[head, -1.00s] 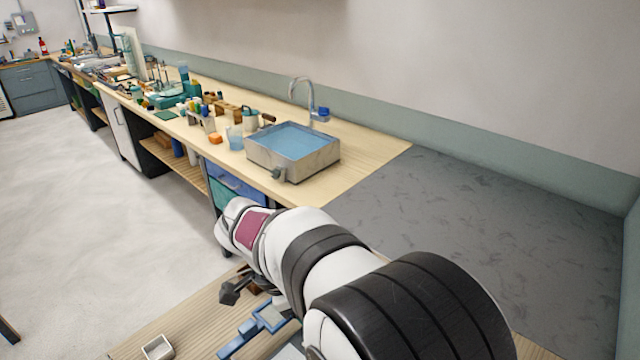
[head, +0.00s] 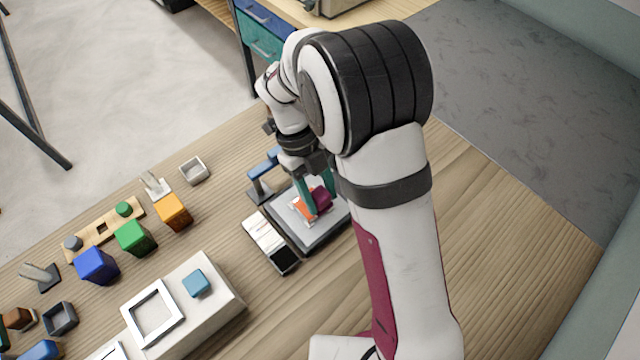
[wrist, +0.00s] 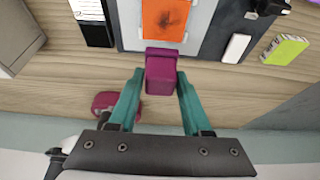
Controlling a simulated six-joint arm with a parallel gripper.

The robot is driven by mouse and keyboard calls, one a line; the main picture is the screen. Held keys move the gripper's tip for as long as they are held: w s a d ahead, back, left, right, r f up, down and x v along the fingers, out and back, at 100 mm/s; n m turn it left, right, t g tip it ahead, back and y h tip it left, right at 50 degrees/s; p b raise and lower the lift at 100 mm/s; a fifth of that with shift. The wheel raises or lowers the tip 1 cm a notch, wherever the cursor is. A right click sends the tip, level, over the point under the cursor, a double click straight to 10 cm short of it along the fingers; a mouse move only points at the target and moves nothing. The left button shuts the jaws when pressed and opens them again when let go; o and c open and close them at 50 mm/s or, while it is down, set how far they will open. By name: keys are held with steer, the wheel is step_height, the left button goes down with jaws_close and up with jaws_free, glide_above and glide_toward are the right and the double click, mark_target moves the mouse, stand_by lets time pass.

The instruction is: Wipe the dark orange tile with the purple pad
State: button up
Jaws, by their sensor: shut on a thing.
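The dark orange tile (head: 303,208) lies on a grey plate (head: 306,240) under my gripper. In the wrist view the tile (wrist: 166,16) carries a dark smudge. My gripper (head: 311,197), with teal fingers, is shut on the purple pad (head: 322,199). In the wrist view the pad (wrist: 161,72) sits between the fingertips of my gripper (wrist: 160,80), close to the tile's near edge. I cannot tell whether the pad touches the tile or the plate.
A white-and-black device (head: 270,242) lies left of the plate, and a blue stand (head: 262,180) is behind it. Coloured blocks, including an orange one (head: 173,211), stand further left. In the wrist view a white block (wrist: 236,47) and a green box (wrist: 286,49) are at the right.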

mark_target(326, 199)
steer(key=shift+f, duration=1.8)
steer(key=shift+w+a+r, duration=0.1)
steer(key=shift+w+a, duration=0.5)
jaws_close()
steer(key=shift+w+a, duration=1.55)
steer(key=shift+w, duration=0.05)
steer(key=shift+s+d, duration=2.15)
steer(key=shift+s, duration=0.05)
steer(key=shift+r, duration=3.9)
